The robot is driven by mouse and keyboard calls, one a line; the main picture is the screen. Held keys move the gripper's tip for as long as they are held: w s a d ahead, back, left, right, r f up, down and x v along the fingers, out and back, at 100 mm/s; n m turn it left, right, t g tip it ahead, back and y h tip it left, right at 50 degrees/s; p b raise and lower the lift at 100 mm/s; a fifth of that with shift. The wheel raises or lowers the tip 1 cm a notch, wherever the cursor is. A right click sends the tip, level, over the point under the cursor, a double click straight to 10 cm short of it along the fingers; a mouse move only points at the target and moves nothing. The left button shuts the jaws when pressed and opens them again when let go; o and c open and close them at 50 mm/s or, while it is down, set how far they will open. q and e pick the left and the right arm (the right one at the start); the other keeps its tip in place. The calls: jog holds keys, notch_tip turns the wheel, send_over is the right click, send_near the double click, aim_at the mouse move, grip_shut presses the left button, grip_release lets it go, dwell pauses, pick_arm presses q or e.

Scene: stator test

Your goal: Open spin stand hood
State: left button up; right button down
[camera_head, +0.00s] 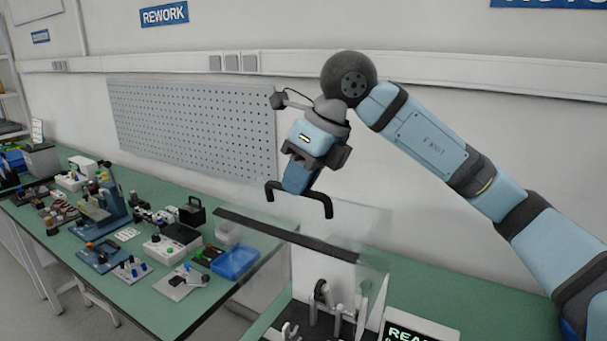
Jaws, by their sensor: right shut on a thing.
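The spin stand hood (372,255) is a clear cover with a dark edge strip (285,236), over the stand at the lower middle. Through it I see grey posts and clamps of the spin stand (325,300). A black U-shaped handle (328,207) shows above the strip, its legs pointing down. My right gripper (297,188) comes down from above, its blue jaws shut on the middle of the handle. The clear panels are faint, so I cannot tell how far the hood is raised. My left gripper is not in view.
A display (415,333) stands at the lower right by the stand. A green bench (215,318) on the left holds tools, a blue tray (235,262) and a control box (172,243). A grey perforated board (195,125) is on the wall behind. Green bench top (480,305) at right is clear.

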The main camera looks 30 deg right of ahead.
aim_at(277, 223)
jog(key=a+f, duration=0.1)
jog(key=s+a+f+b, duration=0.1)
jog(key=shift+s+a+f, duration=0.15)
jog(key=shift+s+a, duration=0.1)
jog(key=shift+a, duration=0.05)
jog(key=c, duration=1.4)
grip_release()
jog(key=shift+o, duration=1.4)
jog(key=shift+a, duration=0.2)
jog(key=shift+d, duration=0.15)
jog(key=shift+d+r, duration=0.15)
jog(key=shift+r, duration=0.3)
jog(key=v, duration=1.3)
jog(key=shift+s, duration=0.25)
